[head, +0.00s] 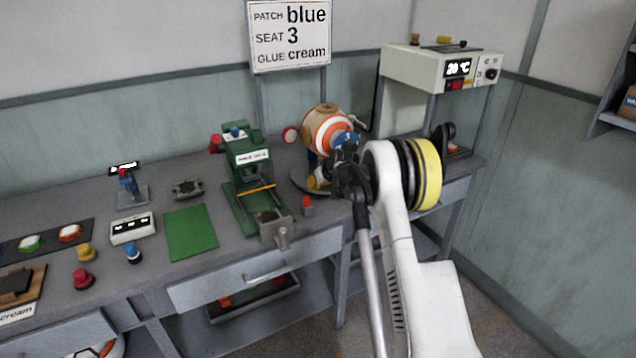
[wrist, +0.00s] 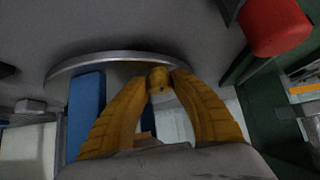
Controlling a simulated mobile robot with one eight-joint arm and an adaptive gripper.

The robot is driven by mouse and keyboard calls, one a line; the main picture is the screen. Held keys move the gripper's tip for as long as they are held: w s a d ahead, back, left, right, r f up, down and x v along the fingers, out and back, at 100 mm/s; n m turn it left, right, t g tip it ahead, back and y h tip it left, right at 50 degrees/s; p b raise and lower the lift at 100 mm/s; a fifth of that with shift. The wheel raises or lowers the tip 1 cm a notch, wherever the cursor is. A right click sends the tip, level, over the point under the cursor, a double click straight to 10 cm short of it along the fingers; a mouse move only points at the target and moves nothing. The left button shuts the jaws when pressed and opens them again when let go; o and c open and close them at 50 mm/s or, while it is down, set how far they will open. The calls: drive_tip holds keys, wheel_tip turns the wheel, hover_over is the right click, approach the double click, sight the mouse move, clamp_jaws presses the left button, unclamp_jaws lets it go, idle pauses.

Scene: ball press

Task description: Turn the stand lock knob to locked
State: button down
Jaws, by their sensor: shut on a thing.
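The stand (head: 298,180) is on the bench right of the green press and carries an orange, white and blue ball (head: 326,128). Its grey rounded base rim (wrist: 100,62) arcs behind my fingers in the wrist view. My gripper (wrist: 160,86) has yellow fingers that close from both sides on a small yellow-brown knob (wrist: 158,77). In the head view my gripper (head: 319,182) is low at the stand, and my wrist hides part of it. The knob cannot be told apart from the fingers there, and no lock marking is readable.
The green press (head: 248,175) stands left of the stand, close by. A small red-topped piece (head: 307,205) is on the bench in front, and a red cylinder (wrist: 275,22) shows in the wrist view. A heater box (head: 440,70) stands on a frame at right.

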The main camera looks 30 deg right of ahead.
drive_tip(key=m+h, duration=0.1)
drive_tip(key=m, duration=0.1)
drive_tip(key=m+h, duration=0.1)
drive_tip(key=shift+a+m+g+h+p, duration=0.2)
drive_tip(key=shift+m+g+h+p, duration=0.1)
drive_tip(key=shift+m+h+p, duration=0.1)
drive_tip(key=m+g+h, duration=0.1)
drive_tip(key=m, duration=0.1)
drive_tip(key=m+g+h, duration=0.1)
drive_tip(key=m+h, duration=0.1)
drive_tip(key=shift+w+m+p, duration=0.1)
drive_tip(key=shift+m+p, duration=0.2)
drive_tip(key=shift+p, duration=0.1)
drive_tip(key=m+g+h, duration=0.1)
drive_tip(key=m+g, duration=0.1)
drive_tip(key=m, duration=0.1)
drive_tip(key=m+g+h, duration=0.1)
drive_tip(key=m, duration=0.1)
drive_tip(key=shift+d+f+m+g+p, duration=0.1)
drive_tip(key=shift+m+g+p, duration=0.25)
drive_tip(key=shift+m+g, duration=0.05)
drive_tip(key=c, duration=1.4)
unclamp_jaws()
drive_tip(key=shift+o, duration=0.2)
